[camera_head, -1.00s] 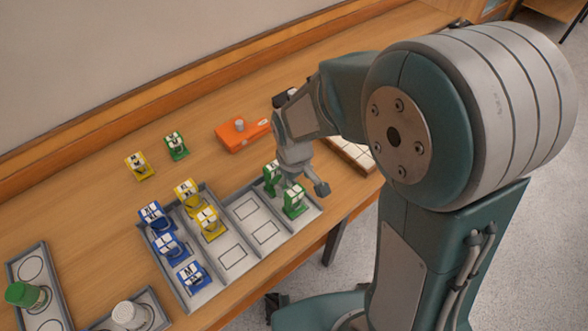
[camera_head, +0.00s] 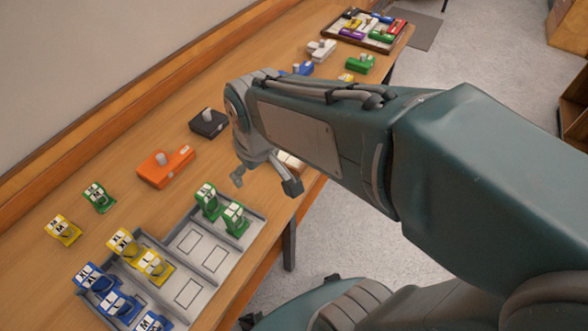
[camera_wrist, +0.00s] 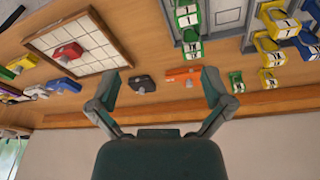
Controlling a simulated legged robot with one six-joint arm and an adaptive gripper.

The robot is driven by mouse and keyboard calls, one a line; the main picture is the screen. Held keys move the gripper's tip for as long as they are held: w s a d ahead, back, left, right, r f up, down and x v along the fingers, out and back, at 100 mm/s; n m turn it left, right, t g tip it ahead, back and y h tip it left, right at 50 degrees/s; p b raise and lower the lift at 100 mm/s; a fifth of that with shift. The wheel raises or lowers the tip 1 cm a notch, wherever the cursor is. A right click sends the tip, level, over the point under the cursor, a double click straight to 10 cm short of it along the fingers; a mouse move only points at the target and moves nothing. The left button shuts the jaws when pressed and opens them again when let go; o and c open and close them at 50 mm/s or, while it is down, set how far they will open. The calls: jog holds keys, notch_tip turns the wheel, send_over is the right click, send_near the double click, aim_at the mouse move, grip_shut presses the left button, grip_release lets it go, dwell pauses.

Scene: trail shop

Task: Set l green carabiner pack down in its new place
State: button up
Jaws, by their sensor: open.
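Two green carabiner packs (camera_head: 208,201) (camera_head: 236,219) stand upright side by side at the right end of the grey divided tray (camera_head: 224,277). A third green pack (camera_head: 99,197) stands on the table behind the tray. I cannot reliably read which one bears the l. My gripper (camera_head: 265,179) is open and empty above the table, right of and apart from the tray's green packs. In the wrist view its spread fingers (camera_wrist: 161,82) hold nothing; the tray's green packs (camera_wrist: 187,18) (camera_wrist: 192,46) and the loose green pack (camera_wrist: 236,82) show beyond them.
Yellow packs (camera_head: 123,243) and blue packs (camera_head: 118,304) occupy the tray's left part; outlined slots between yellow and green are bare. A loose yellow pack (camera_head: 63,230), orange case (camera_head: 165,167) and black box (camera_head: 208,123) stand behind. A white gridded board (camera_wrist: 90,35) lies near my gripper.

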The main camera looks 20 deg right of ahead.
jog(key=s+d+r+m+t, duration=0.3)
jog(key=s+d+r, duration=0.1)
jog(key=s, duration=0.3)
jog(key=shift+s+d+r+m, duration=0.3)
jog(key=shift+s+d+r, duration=0.1)
dwell(0.8)
